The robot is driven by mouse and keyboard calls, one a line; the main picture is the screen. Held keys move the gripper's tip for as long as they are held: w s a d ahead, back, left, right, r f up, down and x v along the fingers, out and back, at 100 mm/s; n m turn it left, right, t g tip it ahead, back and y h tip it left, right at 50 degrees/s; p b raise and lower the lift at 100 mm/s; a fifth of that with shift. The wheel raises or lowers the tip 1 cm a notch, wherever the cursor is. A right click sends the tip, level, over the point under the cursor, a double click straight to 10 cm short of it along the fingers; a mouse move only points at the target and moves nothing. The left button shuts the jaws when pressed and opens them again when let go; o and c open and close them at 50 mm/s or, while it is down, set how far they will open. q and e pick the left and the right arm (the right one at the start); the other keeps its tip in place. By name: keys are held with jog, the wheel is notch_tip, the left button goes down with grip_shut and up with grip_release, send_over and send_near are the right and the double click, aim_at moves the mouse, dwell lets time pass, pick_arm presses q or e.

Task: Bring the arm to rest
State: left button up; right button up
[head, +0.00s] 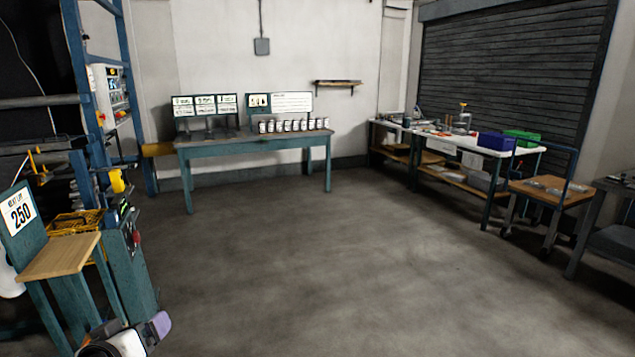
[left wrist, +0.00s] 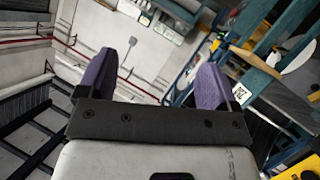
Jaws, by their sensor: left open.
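My left gripper (head: 158,326) shows at the bottom left of the head view, beside the teal stand with the wooden top. Only a purple finger and part of the pale wrist show there. In the left wrist view its two purple fingers (left wrist: 157,65) stand wide apart with nothing between them. The gripper is open and empty. My right gripper is in neither view.
A teal stand with a wooden top (head: 60,255) and a "250" sign is close at left. A teal bench (head: 250,143) with several small containers stands at the back wall. A white-topped workbench (head: 465,140) and a cart (head: 550,192) stand at right. The middle floor is clear.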

pick_arm(q)
jog(key=s+d+f+m+g+p, duration=0.2)
jog(key=s+d+f+g+p, duration=0.3)
jog(key=s, duration=0.8)
jog(key=s+d+f+m+g+p, duration=0.2)
jog(key=s+f+p, duration=0.3)
jog(key=s, duration=0.8)
jog(key=s+d+f+m+g+p, duration=0.2)
jog(key=s+d+f+g+p, duration=0.15)
jog(key=s+f, duration=0.6)
jog(key=w+p+v, duration=0.2)
jog(key=p+v, duration=1)
jog(key=v, duration=0.1)
jog(key=w+r+p+v, duration=0.1)
jog(key=w+p+v, duration=0.2)
jog(key=p+v, duration=0.9)
jog(key=w+r+p+v, duration=0.1)
jog(key=w+p+v, duration=0.2)
jog(key=p+v, duration=1)
jog(key=shift+d+r, duration=0.3)
jog(key=shift+r, duration=0.45)
jog(key=shift+w, duration=0.1)
